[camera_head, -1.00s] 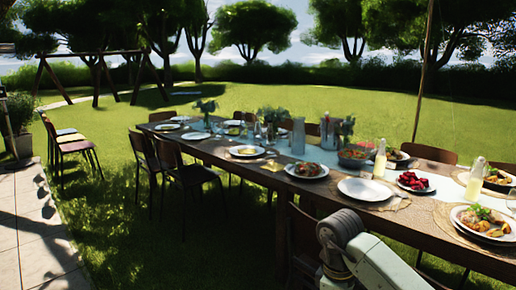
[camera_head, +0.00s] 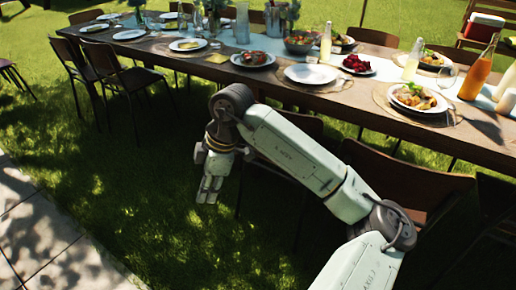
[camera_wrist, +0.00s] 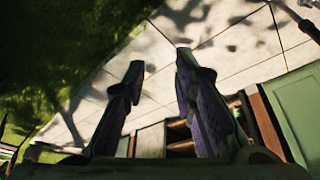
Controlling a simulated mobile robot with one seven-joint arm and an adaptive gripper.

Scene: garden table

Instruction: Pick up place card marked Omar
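I cannot make out a place card marked Omar in either view; any lettering on the table is too small to read. The long wooden table (camera_head: 395,116) is laid with plates and food. A small yellow item (camera_head: 217,58) lies on it near a white plate; I cannot tell whether it is a card or a napkin. My gripper (camera_head: 209,190) hangs low in front of the table, over the grass, apart from everything on the table. In the wrist view my gripper (camera_wrist: 158,66) has its two fingers spread, with nothing between them.
A brown chair (camera_head: 410,185) stands at the near side of the table, behind my arm. More chairs (camera_head: 120,75) stand at the left. Orange bottle (camera_head: 478,70) and clear bottle (camera_head: 413,60) stand at the right. Grass and paving (camera_head: 40,225) at lower left are clear.

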